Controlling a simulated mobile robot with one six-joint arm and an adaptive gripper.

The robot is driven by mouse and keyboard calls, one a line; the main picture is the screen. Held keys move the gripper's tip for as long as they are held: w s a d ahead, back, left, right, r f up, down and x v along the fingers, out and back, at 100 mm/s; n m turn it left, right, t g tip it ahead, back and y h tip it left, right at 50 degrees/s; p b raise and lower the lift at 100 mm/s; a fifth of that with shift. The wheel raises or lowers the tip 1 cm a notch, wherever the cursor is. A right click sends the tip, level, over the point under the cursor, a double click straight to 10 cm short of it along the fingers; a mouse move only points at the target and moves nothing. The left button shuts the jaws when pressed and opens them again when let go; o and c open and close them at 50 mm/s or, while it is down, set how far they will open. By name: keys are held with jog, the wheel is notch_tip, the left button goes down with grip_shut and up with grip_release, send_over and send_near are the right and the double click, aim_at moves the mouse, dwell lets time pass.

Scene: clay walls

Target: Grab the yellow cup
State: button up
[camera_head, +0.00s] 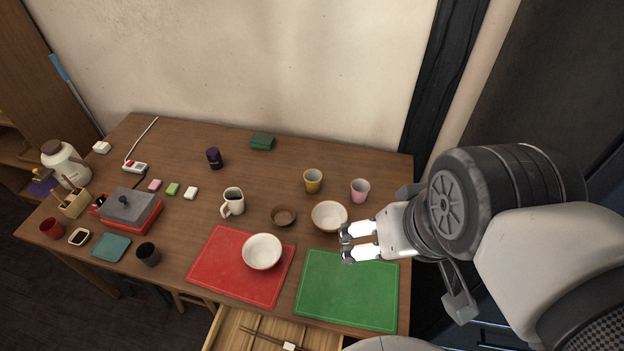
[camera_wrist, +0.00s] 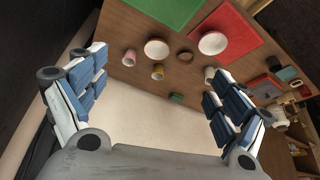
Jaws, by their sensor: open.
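The yellow cup (camera_head: 313,181) stands upright on the wooden table, towards the back right, left of a pink cup (camera_head: 360,190). In the wrist view the yellow cup (camera_wrist: 158,72) shows near the middle, between the spread fingers and well beyond them. My gripper (camera_head: 344,243) is open and empty, over the right part of the table near the green mat. It is to the right of the yellow cup and nearer the front edge. The wrist view also shows my gripper (camera_wrist: 150,95) with its fingers wide apart.
A white bowl (camera_head: 329,216) and a small brown bowl (camera_head: 284,215) stand in front of the yellow cup. Another white bowl (camera_head: 262,251) sits on the red mat (camera_head: 212,270). The green mat (camera_head: 347,290) is bare. A white mug (camera_head: 232,203) stands to the left. A drawer (camera_head: 236,335) is open at the front.

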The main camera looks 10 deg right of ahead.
jog(key=w, duration=0.5)
jog(key=w+r, duration=0.1)
jog(key=w, duration=0.4)
jog(key=w+p, duration=0.1)
jog(key=w, duration=0.4)
jog(key=shift+w+a+r, duration=0.15)
jog(key=shift+a+r, duration=0.1)
jog(key=shift+a, duration=0.15)
jog(key=shift+c, duration=1.1)
jog(key=n, duration=0.1)
send_over(313, 178)
jog(key=s, duration=0.5)
notch_tip(313, 178, down, 40)
jog(key=shift+r+b, duration=0.1)
jog(key=shift+b, duration=0.3)
jog(key=shift+a+b+x, duration=0.2)
jog(key=shift+b+x, duration=1)
jog(key=shift+x, duration=1.65)
jog(key=shift+w, duration=0.1)
jog(key=shift+c, duration=0.5)
jog(key=shift+r, duration=0.1)
jog(key=c, duration=1.1)
